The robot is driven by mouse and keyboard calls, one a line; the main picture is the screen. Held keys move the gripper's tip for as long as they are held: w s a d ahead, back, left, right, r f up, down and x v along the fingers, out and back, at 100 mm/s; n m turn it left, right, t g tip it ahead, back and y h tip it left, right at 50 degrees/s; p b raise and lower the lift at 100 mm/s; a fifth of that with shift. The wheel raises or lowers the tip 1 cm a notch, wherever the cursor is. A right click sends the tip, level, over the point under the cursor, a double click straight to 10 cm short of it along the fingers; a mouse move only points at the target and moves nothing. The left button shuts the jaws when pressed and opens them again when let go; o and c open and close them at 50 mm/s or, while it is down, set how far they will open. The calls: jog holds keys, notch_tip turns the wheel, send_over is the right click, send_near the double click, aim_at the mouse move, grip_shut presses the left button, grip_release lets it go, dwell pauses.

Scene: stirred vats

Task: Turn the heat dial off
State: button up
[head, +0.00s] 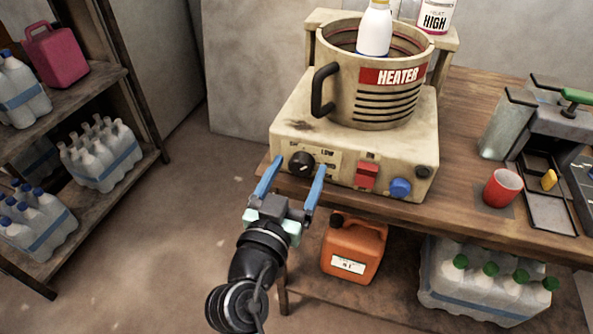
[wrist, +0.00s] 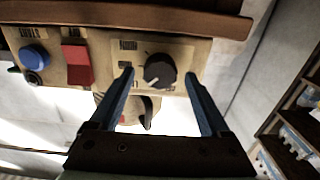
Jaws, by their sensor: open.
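The black round heat dial (head: 301,163) is on the front left of the worn cream heater base (head: 345,140), beside a label reading LOW. It also shows in the wrist view (wrist: 160,71), with a small pale mark near its lower left edge there. My gripper (head: 299,160) is open, its two blue fingers pointing at the panel on either side of the dial. In the wrist view the fingers of my gripper (wrist: 159,73) flank the dial with gaps on both sides. I cannot tell how far the tips are from the panel, nor the dial's exact setting.
A red switch (head: 367,175) and a blue knob (head: 400,187) sit right of the dial. The heater pot (head: 372,95) holds a white bottle (head: 374,28). A red cup (head: 502,187) stands farther right. An orange canister (head: 353,248) is below the table.

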grip_shut()
dwell(0.3)
jog(key=shift+n, duration=0.3)
jog(key=n, duration=0.4)
jog(key=shift+a+p, duration=0.15)
jog(key=shift+p, duration=0.2)
jog(key=shift+f+n+p, duration=0.1)
jog(key=shift+n+p, duration=0.4)
jog(key=shift+n, duration=1.6)
grip_release()
